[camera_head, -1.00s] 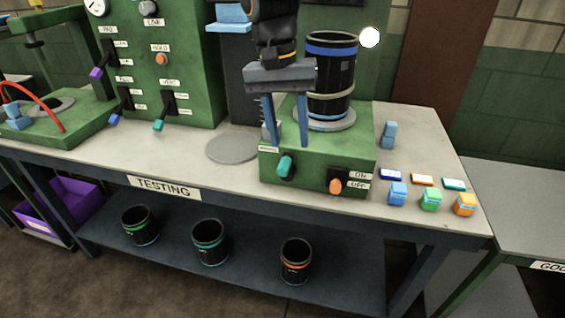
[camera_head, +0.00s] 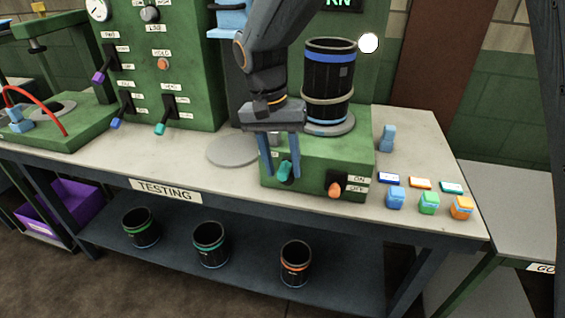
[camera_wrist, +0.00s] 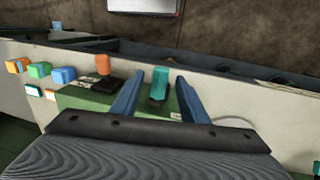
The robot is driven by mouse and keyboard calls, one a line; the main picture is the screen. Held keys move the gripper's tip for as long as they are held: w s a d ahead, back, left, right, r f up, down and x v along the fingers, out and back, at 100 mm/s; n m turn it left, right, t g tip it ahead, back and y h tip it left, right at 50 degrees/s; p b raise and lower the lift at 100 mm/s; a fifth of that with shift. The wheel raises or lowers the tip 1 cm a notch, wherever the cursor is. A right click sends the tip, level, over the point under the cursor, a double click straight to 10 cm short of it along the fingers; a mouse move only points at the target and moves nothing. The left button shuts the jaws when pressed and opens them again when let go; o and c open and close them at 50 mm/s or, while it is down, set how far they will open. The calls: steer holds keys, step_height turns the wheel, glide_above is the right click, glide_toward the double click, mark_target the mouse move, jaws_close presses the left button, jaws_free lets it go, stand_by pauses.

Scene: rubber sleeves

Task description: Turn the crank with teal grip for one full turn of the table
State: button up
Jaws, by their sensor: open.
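The crank's teal grip (camera_head: 285,171) sticks out from the front face of the green turntable box (camera_head: 312,190). My gripper (camera_head: 282,175) is open, with its two blue fingers pointing down on either side of the teal grip. In the wrist view the teal grip (camera_wrist: 158,85) stands between the fingertips, with a gap to each finger; contact is not visible. A black sleeve with a blue top band (camera_head: 329,85) stands upright on the round grey table (camera_head: 335,128) on top of the box. The crank's arm behind the grip is mostly hidden.
An orange-tipped ON/OFF switch (camera_head: 335,190) sits right of the crank on the same face. Coloured blocks (camera_head: 428,203) stand on the bench to the right. A flat grey disc (camera_head: 232,150) lies to the left. A green panel with levers (camera_head: 160,70) stands further left.

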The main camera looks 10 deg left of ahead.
jaws_close()
steer(key=shift+d, duration=0.1)
